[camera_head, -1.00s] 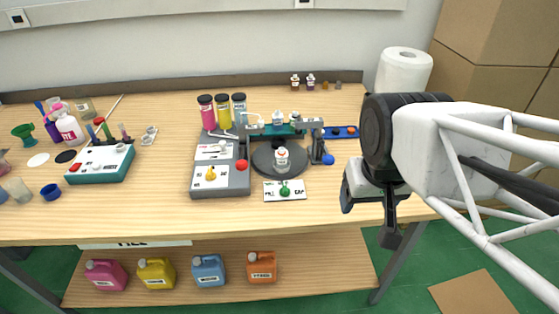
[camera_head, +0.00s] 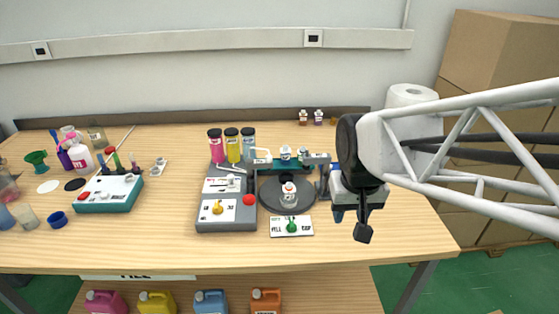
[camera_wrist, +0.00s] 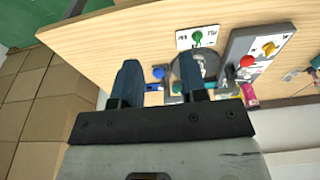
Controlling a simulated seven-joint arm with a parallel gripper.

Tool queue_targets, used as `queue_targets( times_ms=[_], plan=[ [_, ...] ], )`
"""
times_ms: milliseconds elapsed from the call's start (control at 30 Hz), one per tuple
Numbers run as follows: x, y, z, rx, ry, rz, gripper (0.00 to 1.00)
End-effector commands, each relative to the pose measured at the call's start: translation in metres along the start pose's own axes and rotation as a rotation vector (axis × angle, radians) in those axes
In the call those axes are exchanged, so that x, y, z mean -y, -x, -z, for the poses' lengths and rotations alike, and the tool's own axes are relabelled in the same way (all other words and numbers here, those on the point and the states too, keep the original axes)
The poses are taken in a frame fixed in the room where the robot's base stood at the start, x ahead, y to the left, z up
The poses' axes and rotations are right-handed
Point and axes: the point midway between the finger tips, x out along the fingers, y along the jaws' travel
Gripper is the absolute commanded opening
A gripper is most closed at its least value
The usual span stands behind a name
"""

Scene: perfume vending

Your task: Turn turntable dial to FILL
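The turntable dial (camera_head: 291,227) is a green knob on a white label plate (camera_head: 277,231) in front of the turntable (camera_head: 268,196). FILL is printed at the plate's left and CAP at its right; the knob sits between them. A white bottle (camera_head: 289,190) stands on the dark round turntable. My gripper (camera_head: 362,232) hangs above the table, right of the dial and apart from it. In the wrist view the dial (camera_wrist: 197,38) shows at the upper right, beyond the fingers. The two fingers of my gripper (camera_wrist: 160,72) are spread, with nothing between them.
Left of the dial is a grey control box (camera_head: 226,224) with a yellow knob (camera_head: 217,207) and a red button (camera_head: 249,200). The table's front right is clear.

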Motion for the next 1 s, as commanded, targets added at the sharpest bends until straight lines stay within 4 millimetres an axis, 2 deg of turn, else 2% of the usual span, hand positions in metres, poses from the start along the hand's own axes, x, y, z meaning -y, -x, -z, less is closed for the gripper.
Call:
queue_targets(
  times_ms=[100,567,1000],
  plan=[
    [0.007,-0.013,0.022,0.019,0.002,0.002,0.39],
    [0.039,-0.075,0.095,0.084,0.009,0.004,0.39],
    [0.075,-0.153,0.152,0.145,0.012,0.000,0.39]
  ],
)
